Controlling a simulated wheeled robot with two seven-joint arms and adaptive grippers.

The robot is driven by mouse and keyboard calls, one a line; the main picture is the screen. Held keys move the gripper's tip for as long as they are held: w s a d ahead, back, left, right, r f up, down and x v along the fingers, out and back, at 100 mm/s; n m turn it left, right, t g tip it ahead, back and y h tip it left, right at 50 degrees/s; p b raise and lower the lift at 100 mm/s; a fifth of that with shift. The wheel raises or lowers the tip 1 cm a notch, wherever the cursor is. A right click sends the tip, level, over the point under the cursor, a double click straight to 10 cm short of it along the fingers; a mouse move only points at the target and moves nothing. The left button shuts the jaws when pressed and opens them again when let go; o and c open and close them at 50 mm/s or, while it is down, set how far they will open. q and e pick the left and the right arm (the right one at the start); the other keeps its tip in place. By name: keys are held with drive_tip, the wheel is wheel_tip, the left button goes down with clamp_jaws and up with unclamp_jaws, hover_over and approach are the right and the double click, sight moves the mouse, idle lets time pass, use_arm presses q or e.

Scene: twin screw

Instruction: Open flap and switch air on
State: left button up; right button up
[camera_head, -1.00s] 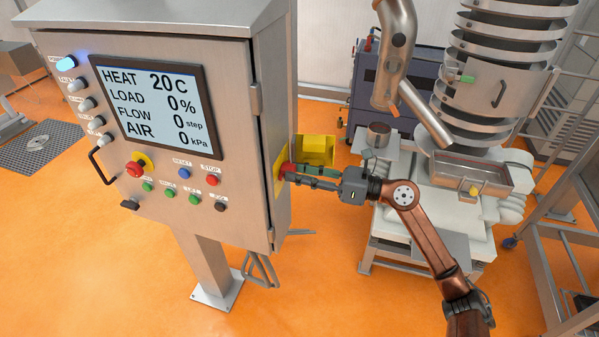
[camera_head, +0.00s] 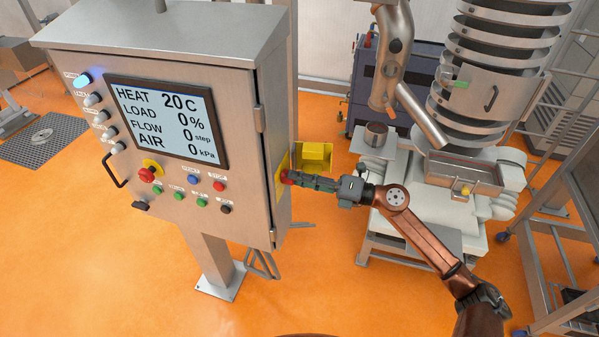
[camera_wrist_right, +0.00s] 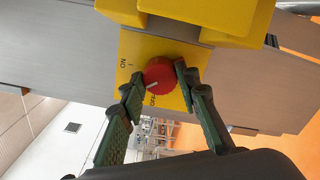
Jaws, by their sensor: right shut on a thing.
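The grey control cabinet (camera_head: 165,110) stands at the left in the head view, its display reading AIR 0 kPa. On its right side is a yellow plate, clear in the wrist view (camera_wrist_right: 128,48), marked ON and OFF. The yellow flap (camera_head: 314,153) stands open, out from the cabinet side; it also shows at the top of the wrist view (camera_wrist_right: 205,18). My right gripper (camera_wrist_right: 159,70) is shut on the red knob (camera_wrist_right: 160,80), one finger at each side. The knob's white mark points toward OFF. My left gripper is out of view.
A machine with a stacked metal column (camera_head: 500,75) and a tray (camera_head: 465,172) stands at the right, behind my right arm. A dark blue cabinet (camera_head: 425,85) is at the back. The orange floor (camera_head: 310,280) in front is clear.

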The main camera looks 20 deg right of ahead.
drive_tip(key=shift+m+p, duration=3.5)
drive_tip(key=shift+m, duration=0.4)
drive_tip(key=shift+f, duration=0.1)
drive_tip(key=o, duration=1.2)
drive_tip(key=shift+c, duration=0.2)
drive_tip(key=shift+d, duration=0.1)
drive_tip(key=v, duration=1.2)
